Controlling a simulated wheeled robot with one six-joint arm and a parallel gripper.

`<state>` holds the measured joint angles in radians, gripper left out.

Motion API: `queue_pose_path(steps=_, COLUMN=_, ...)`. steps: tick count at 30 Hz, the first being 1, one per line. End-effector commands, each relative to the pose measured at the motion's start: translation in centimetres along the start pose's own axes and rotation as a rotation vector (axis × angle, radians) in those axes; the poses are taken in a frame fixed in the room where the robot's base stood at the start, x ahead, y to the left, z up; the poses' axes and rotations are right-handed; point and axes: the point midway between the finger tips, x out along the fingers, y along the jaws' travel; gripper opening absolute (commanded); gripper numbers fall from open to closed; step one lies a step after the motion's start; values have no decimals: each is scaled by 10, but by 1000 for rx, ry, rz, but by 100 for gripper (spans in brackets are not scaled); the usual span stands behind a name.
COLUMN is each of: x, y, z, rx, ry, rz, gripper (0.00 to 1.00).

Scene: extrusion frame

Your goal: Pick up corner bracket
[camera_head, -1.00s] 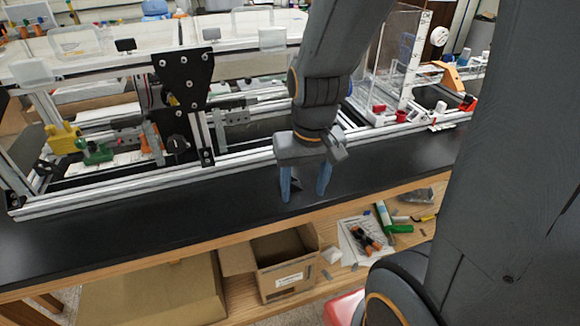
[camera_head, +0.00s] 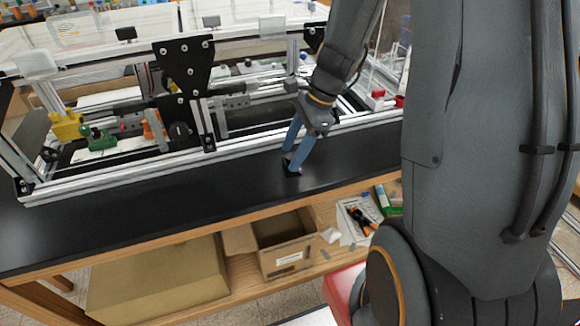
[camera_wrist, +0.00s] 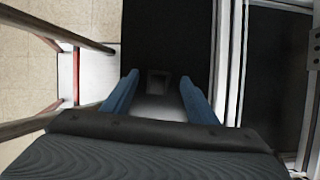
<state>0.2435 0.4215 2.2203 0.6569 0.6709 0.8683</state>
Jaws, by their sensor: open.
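The corner bracket (camera_wrist: 157,82) is a small dark piece with a paler face on the black bench top. In the wrist view it lies ahead, between the two blue fingers. In the head view the bracket (camera_head: 291,168) shows as a small dark shape with a light spot, at the blue fingertips and partly hidden by them. My gripper (camera_head: 289,160) is tilted, its fingers pointing down and left to the bench. In the wrist view my gripper (camera_wrist: 159,77) is open with a gap between the fingers. I cannot tell whether a finger touches the bracket.
The aluminium extrusion frame (camera_head: 120,178) runs along the bench just behind the gripper. The black bench top (camera_head: 120,222) is clear to the left. Its wooden front edge (camera_head: 190,243) is close. A cardboard box (camera_head: 285,260) and tools sit on the shelf below.

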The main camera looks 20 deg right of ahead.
Motion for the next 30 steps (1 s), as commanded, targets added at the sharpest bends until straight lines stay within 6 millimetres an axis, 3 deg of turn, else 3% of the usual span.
queue_pose_path(steps=9, x=36, y=2, z=0, rx=-3, ry=1, rz=2, gripper=53)
queue_pose_path(steps=18, x=40, y=2, z=0, rx=-3, ry=1, rz=1, gripper=53)
queue_pose_path(steps=26, x=40, y=2, z=0, rx=-3, ry=1, rz=1, gripper=11)
queue_pose_path(steps=30, x=40, y=2, z=0, rx=-3, ry=1, rz=1, gripper=8)
